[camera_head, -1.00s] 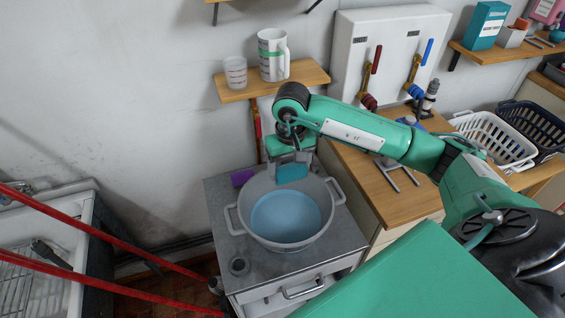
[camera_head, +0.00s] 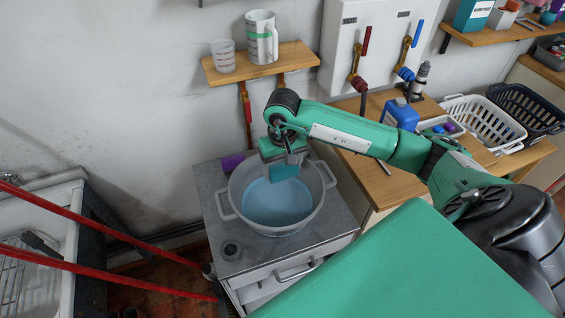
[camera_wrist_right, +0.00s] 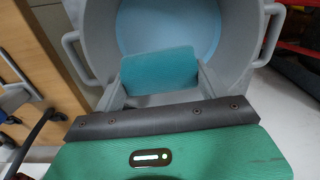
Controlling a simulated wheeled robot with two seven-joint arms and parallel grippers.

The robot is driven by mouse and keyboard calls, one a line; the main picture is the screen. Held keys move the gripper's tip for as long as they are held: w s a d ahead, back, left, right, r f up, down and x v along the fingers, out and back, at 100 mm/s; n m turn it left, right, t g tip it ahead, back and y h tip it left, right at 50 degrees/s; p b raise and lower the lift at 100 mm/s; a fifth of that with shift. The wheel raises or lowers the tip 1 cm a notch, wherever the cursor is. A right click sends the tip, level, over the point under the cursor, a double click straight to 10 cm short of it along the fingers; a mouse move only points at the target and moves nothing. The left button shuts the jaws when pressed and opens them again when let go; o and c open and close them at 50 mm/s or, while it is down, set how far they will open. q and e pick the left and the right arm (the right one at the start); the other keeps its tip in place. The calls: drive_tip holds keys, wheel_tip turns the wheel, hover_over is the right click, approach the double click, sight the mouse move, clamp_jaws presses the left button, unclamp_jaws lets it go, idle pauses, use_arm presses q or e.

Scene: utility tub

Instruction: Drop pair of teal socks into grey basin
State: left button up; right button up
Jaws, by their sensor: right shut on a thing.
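The teal socks (camera_wrist_right: 160,70) are a flat folded bundle between the fingers of my right gripper (camera_wrist_right: 158,88). In the head view the socks (camera_head: 285,172) hang below the right gripper (camera_head: 283,162), over the back part of the basin's opening. The grey basin (camera_head: 228,207) is a round two-handled tub with blue water (camera_head: 277,205) inside, standing on a grey-topped cabinet. Its rim (camera_wrist_right: 100,45) also shows in the right wrist view, below the socks. My left gripper is not in view.
A purple block (camera_head: 232,162) lies behind the basin on the cabinet top (camera_head: 215,262). A shelf (camera_head: 262,65) with a jug (camera_head: 262,38) and a cup (camera_head: 223,56) is above. A wooden counter with a blue bottle (camera_head: 400,115) and baskets (camera_head: 487,122) is at right.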

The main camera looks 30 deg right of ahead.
sight(282, 164)
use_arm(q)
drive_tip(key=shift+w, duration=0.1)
use_arm(e)
drive_tip(key=o, duration=1)
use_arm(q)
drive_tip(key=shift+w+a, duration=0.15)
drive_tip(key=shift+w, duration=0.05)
use_arm(e)
drive_tip(key=shift+o, duration=0.2)
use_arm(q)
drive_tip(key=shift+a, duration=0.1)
use_arm(e)
drive_tip(key=shift+r, duration=0.1)
drive_tip(key=shift+r, duration=0.3)
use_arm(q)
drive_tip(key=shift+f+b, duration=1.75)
use_arm(e)
wheel_tip(282, 164, up, 13)
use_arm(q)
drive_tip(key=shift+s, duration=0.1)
